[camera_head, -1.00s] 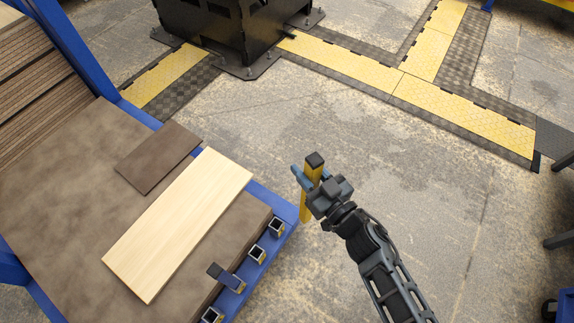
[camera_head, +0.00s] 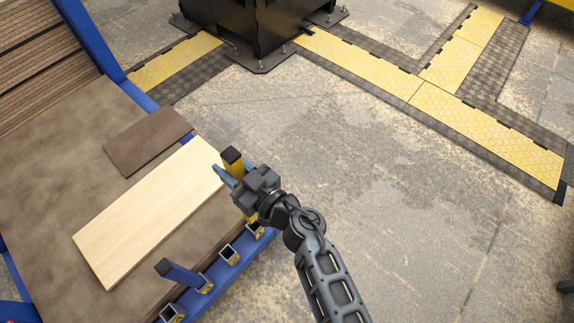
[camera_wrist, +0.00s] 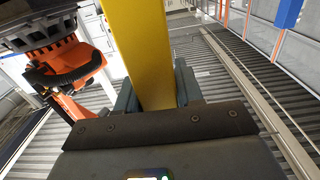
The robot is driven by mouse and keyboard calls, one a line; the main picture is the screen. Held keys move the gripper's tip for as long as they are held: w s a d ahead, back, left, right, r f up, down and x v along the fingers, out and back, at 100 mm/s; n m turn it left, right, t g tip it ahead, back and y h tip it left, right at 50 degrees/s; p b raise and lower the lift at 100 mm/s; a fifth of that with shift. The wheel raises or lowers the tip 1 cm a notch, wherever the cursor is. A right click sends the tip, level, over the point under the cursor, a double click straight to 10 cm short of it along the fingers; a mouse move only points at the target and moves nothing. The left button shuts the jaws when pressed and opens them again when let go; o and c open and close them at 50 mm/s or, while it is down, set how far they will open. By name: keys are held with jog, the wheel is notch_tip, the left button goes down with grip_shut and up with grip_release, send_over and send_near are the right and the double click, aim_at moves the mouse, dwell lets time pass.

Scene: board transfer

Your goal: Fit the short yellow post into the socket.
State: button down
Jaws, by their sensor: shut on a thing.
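The short yellow post (camera_head: 232,160) has a black top and stands roughly upright in my gripper (camera_head: 229,176). My gripper is shut on it, and the wrist view shows the yellow post (camera_wrist: 146,50) between the two jaws (camera_wrist: 157,92). The gripper is above the far end of a blue rail that carries a row of square metal sockets. The post's lower end is near the far-end socket (camera_head: 256,231), partly hidden by my gripper. I cannot tell whether it is inside the socket or above it.
A blue post (camera_head: 183,274) stands tilted in the picture at another socket. The socket between (camera_head: 229,254) looks empty, and one more (camera_head: 172,313) is at the bottom. A pale board (camera_head: 150,210) and a dark board (camera_head: 148,140) lie on the brown surface.

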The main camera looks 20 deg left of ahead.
dwell(0.4)
jog(key=shift+r+p, duration=0.1)
jog(key=shift+p, duration=0.35)
notch_tip(320, 180, down, 6)
jog(key=b, duration=0.4)
jog(key=shift+b, duration=0.3)
jog(key=shift+a, duration=0.1)
jog(key=shift+p, duration=0.75)
dwell(1.2)
